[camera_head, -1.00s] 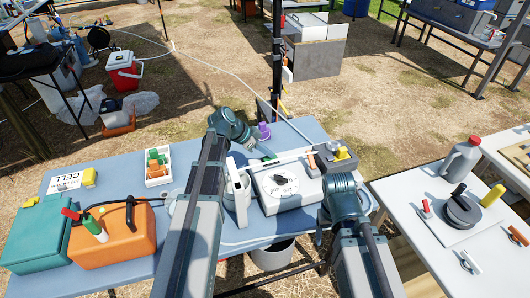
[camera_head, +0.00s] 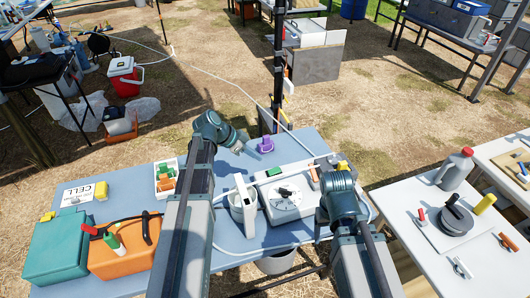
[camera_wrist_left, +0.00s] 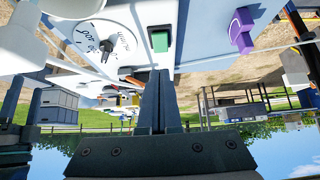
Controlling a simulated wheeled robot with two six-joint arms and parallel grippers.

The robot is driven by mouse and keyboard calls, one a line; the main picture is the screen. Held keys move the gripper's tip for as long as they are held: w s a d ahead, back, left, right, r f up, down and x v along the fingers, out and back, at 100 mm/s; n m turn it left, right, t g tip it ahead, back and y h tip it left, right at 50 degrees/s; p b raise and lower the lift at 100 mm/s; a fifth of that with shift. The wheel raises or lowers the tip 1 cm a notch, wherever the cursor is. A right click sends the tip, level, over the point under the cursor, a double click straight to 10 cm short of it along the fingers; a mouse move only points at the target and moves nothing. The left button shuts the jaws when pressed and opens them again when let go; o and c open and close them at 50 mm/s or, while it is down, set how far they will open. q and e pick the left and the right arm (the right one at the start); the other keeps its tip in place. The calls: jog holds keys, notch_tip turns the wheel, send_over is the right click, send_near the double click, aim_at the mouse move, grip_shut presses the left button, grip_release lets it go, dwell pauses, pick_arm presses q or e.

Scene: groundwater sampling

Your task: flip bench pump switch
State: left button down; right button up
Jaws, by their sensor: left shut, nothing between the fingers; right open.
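The bench pump is a white box (camera_head: 306,206) with a round dial (camera_head: 287,192) and a small green switch (camera_head: 274,172) on its back edge. In the left wrist view the green switch (camera_wrist_left: 159,41) lies just beyond the fingertips, with the dial (camera_wrist_left: 103,42) to its left. My left gripper (camera_head: 264,146) is shut and empty, behind the box and apart from the switch in the head view. Its closed fingers also show in the left wrist view (camera_wrist_left: 155,76). My right gripper (camera_head: 321,226) is open beside the box's right side, partly hidden by its wrist.
A purple piece (camera_head: 265,145) sits close to my left fingertips. A second table (camera_head: 405,238) stands at the right.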

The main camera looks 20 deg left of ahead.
pick_arm(q)
jog(key=shift+s+a+r+p, duration=0.3)
jog(key=shift+s+a+r, duration=0.15)
jog(key=shift+a, duration=0.2)
jog(key=shift+s+a+r+p, duration=0.35)
jog(key=shift+a+r, duration=0.15)
jog(key=shift+a, duration=0.1)
jog(key=s+d+f+n+g+y, duration=0.2)
jog(key=s+d+n+y, duration=0.1)
jog(key=s+d, duration=0.6)
jog(key=s+d+f+n+g+y, duration=0.2)
jog(key=s+d+n+y, duration=0.2)
jog(key=s+d, duration=0.5)
jog(key=shift+s+d+f+g+y, duration=0.3)
jog(key=shift+s+f+y, duration=0.1)
jog(key=shift+s, duration=0.25)
